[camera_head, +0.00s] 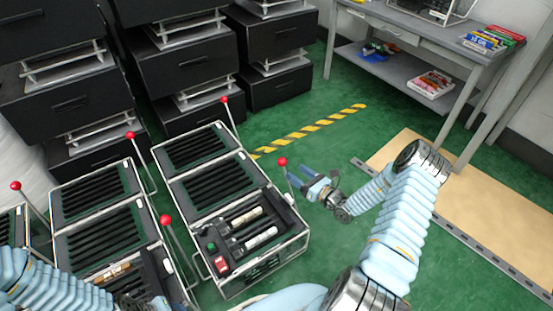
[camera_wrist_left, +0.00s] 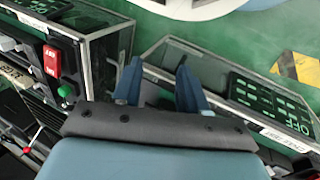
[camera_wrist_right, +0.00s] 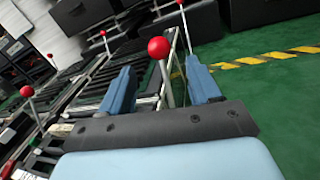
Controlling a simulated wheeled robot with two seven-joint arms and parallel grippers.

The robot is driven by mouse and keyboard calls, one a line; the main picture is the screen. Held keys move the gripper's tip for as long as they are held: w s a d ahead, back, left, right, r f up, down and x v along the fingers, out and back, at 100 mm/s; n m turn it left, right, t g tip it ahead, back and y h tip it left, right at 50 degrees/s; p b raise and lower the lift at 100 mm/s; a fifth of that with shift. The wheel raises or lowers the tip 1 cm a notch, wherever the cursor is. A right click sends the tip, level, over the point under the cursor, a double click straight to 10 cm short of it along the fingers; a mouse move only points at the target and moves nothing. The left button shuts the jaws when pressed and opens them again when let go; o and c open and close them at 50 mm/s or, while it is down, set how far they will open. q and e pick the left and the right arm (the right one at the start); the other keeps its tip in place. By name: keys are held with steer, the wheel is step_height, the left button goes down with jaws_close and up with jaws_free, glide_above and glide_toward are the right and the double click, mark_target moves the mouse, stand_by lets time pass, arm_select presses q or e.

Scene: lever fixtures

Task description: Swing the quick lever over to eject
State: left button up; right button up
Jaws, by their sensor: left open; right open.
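Several levers with red ball knobs stand on the black slotted fixtures; no readable label shows which is the quick lever. One lever (camera_head: 283,162) is at the right side of the middle fixture (camera_head: 236,169), and my right gripper (camera_head: 300,178) is just right of it. In the right wrist view, a red knob (camera_wrist_right: 158,47) on a metal rod appears between the two blue fingers of my open right gripper (camera_wrist_right: 157,66); contact cannot be told. My left gripper (camera_wrist_left: 158,64) is open and empty above the fixtures; in the head view it is mostly hidden at the bottom left.
The middle fixture carries a red switch (camera_head: 221,264). A left fixture (camera_head: 98,195) stands close beside it, with more levers (camera_head: 130,135) around. Black drawer units (camera_head: 185,65) line the back. A grey table (camera_head: 420,35) stands back right. Green floor is free right of the middle fixture.

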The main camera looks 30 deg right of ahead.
mark_target(279, 160)
steer(key=b+x, duration=0.1)
steer(key=x, duration=0.9)
steer(key=shift+w, duration=0.1)
jaws_close()
